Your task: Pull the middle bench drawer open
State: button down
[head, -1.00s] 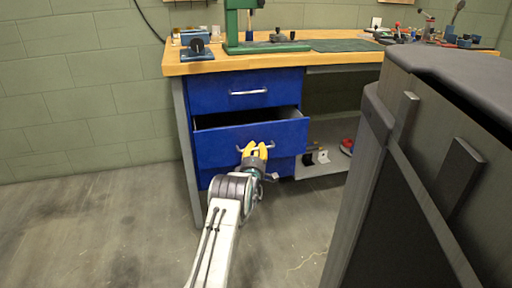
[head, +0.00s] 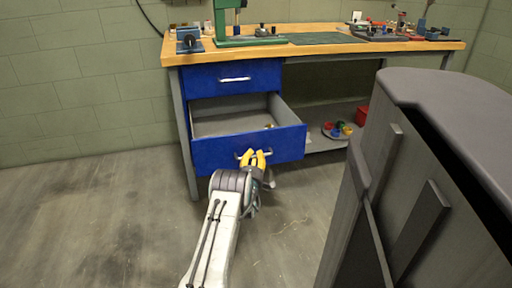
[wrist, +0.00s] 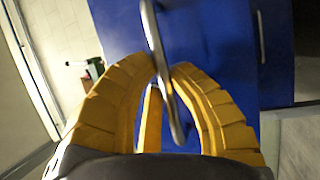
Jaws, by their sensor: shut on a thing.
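The middle bench drawer (head: 222,154) is blue and stands well out from the bench in the head view. Its grey inside shows, with a small yellowish thing towards its right end. My gripper (head: 254,158) has yellow fingers and is shut on the drawer's metal bar handle (head: 240,155) at the front panel. In the wrist view the fingers (wrist: 167,72) close around the handle (wrist: 156,40), with the blue drawer front (wrist: 205,45) behind it. The top drawer (head: 232,78) is closed above. The part below the middle drawer is hidden by its front.
The wooden bench top (head: 325,48) carries a green press (head: 250,41), a blue vise (head: 188,40) and several tools. A large grey cabinet-like body (head: 420,180) stands close at the right. A lower shelf (head: 322,143) holds a tray with coloured items. The floor at left is clear.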

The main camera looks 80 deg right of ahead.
jog(key=shift+a+f, duration=0.15)
jog(key=shift+a, duration=0.45)
jog(key=c, duration=1.4)
grip_release()
jog(key=shift+w, duration=0.1)
jog(key=shift+o, duration=1.4)
jog(key=shift+s, duration=0.2)
jog(key=shift+a, duration=0.1)
jog(key=a+f, duration=0.2)
jog(key=a, duration=0.9)
jog(key=shift+w+a, duration=0.15)
jog(key=shift+a, duration=0.15)
